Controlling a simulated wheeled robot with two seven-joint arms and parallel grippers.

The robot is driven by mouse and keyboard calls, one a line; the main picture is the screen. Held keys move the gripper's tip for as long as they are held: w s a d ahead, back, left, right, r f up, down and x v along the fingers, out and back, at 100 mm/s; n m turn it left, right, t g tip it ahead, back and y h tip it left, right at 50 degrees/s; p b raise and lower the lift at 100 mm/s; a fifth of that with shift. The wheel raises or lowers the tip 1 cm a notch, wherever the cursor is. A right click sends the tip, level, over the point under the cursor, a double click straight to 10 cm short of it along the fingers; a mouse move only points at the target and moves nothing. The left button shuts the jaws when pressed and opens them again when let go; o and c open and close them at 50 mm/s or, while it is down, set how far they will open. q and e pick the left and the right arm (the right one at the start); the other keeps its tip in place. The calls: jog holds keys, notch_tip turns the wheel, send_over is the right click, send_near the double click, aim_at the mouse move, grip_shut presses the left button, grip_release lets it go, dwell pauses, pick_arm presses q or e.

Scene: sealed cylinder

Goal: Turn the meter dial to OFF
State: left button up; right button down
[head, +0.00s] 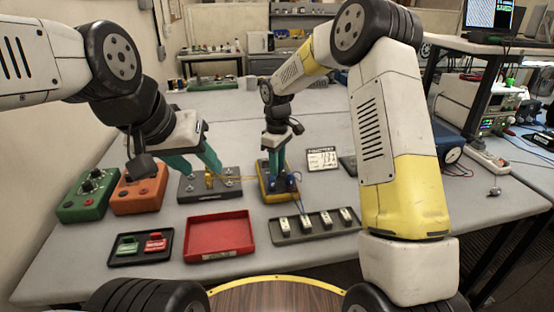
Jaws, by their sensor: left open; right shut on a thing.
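The yellow meter (264,192) lies on the table near the middle of the head view, with blue parts on its top and thin wires running from it. My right gripper (273,172) points down at the meter, its teal fingers shut on what looks like the meter's dial. The fingers hide the dial, so its setting cannot be read. My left gripper (198,168) is open and empty, its teal fingers above the grey block with a brass-coloured cylinder (209,180), left of the meter.
Green (88,196) and orange (138,191) boxes stand at the left. In front lie a black tray with green and red tags (142,259), an empty red tray (219,236) and a grey tray with several small pieces (314,235).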

jog(key=shift+w+r, duration=0.1)
dwell(0.3)
jog(key=c, duration=1.1)
grip_release()
jog(key=shift+r, duration=3.85)
jog(key=s+d+r+m+t+y, duration=0.1)
jog(key=s+d+r+m+t, duration=0.3)
jog(key=s+d+r, duration=0.7)
jog(key=s+d+r+m+t+y, duration=0.1)
jog(key=s+m, duration=0.6)
jog(key=s, duration=1.1)
jog(key=shift+s+d+t, duration=0.2)
jog(key=shift+d+t, duration=0.4)
jog(key=shift+d, duration=0.4)
